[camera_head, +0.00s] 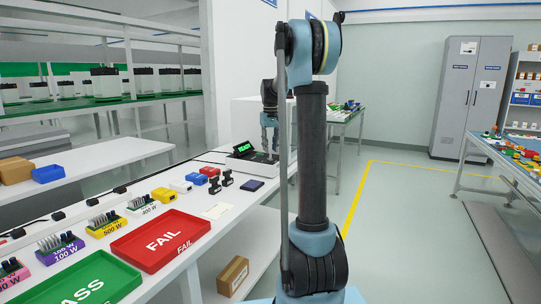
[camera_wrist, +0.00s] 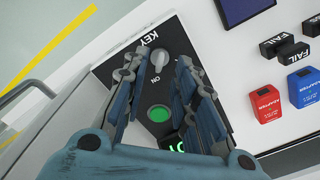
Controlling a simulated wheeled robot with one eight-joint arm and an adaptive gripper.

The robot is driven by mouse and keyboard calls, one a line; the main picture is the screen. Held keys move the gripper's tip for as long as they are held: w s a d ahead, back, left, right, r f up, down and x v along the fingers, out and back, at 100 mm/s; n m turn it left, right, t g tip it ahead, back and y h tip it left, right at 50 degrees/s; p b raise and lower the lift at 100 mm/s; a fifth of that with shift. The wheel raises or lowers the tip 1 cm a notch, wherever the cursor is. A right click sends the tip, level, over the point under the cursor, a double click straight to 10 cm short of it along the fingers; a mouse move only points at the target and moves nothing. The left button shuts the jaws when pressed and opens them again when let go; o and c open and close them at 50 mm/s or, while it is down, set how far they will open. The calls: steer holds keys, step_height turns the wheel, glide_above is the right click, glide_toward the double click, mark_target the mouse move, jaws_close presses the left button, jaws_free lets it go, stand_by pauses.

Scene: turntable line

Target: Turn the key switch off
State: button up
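The key switch (camera_wrist: 160,59) is a grey knob on a dark panel (camera_wrist: 142,50) marked KEY and ON in the wrist view. The ON mark is just below the knob; I cannot clearly tell which way the knob points. My gripper (camera_wrist: 157,66) is open, with one blue-grey finger on each side of the knob. I see no clear contact, and its height above the panel is hard to judge. A green round button (camera_wrist: 158,113) lies between the fingers. In the head view, my gripper (camera_head: 269,122) is above the device (camera_head: 250,165) with the green display; the key is not discernible there.
A red FAIL tray (camera_head: 161,240) and a green PASS tray (camera_head: 82,283) sit on the white bench, with coloured adapters between them and the device. In the wrist view, red and blue adapters (camera_wrist: 265,104) and a dark blue pad (camera_wrist: 243,10) lie right of the panel.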

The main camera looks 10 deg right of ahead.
mark_target(270, 154)
steer(key=shift+f, duration=1.65)
jaws_close()
steer(key=shift+d, duration=0.1)
